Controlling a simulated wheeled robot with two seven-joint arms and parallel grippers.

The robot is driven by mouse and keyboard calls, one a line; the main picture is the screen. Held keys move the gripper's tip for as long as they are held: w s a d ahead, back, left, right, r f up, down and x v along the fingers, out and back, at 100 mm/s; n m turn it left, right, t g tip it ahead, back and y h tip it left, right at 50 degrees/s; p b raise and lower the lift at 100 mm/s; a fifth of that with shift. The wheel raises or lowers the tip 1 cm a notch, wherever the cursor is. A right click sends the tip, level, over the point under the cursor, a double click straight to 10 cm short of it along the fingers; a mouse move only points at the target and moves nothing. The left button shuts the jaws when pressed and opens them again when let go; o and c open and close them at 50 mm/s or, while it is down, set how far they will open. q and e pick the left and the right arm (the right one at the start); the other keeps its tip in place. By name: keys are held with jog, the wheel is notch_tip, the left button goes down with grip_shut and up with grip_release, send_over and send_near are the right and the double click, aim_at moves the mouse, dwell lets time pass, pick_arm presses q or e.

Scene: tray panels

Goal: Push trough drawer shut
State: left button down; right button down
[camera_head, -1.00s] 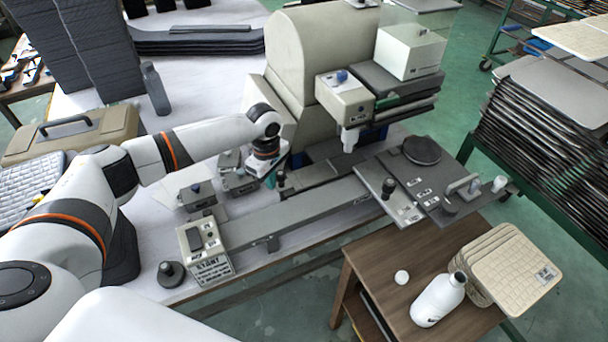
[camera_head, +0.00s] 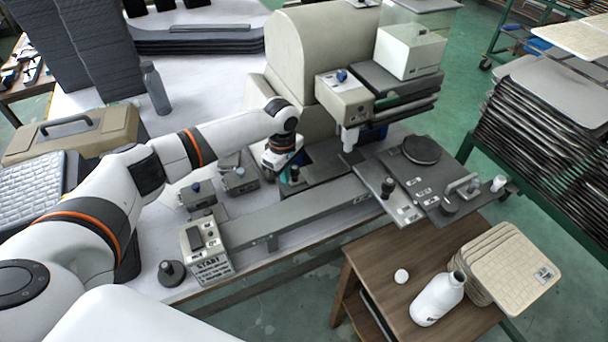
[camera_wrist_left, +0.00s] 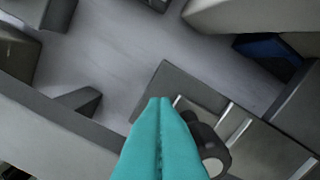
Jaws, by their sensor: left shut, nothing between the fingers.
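The trough drawer (camera_head: 318,182) looks like the low dark grey part with a black knob (camera_head: 294,174), partly under the beige machine. My left gripper (camera_head: 284,184) has teal fingers, shut and empty, and points down at the drawer's left end, just left of the knob. In the left wrist view the shut fingertips (camera_wrist_left: 160,101) lie over the drawer's near edge, with the knob (camera_wrist_left: 208,148) close to their right. The drawer's grey top (camera_wrist_left: 262,140) stretches right. Whether fingers and drawer touch is unclear. The drawer's inner end is hidden. My right gripper is not in view.
The beige machine (camera_head: 300,45) stands behind the drawer. A long grey rail (camera_head: 290,215) runs in front, with the START box (camera_head: 205,250) at its left end. Small grey boxes (camera_head: 238,178) sit left of the gripper. A bottle (camera_head: 156,90) stands farther back.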

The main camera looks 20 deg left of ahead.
aim_at(298, 169)
pick_arm(q)
jog(key=shift+w+d, duration=0.3)
dwell(0.4)
jog(key=shift+w+d, duration=0.8)
jog(key=shift+w, duration=0.15)
jog(key=shift+w+d+b, duration=0.45)
jog(key=shift+w+d, duration=0.1)
jog(key=shift+w, duration=0.15)
jog(key=shift+s+a+p, duration=0.4)
jog(key=shift+s+p, duration=0.1)
jog(key=shift+p, duration=0.7)
notch_tip(298, 169, up, 7)
jog(key=p, duration=0.8)
jog(key=shift+p, duration=0.35)
jog(key=shift+s+f, duration=0.1)
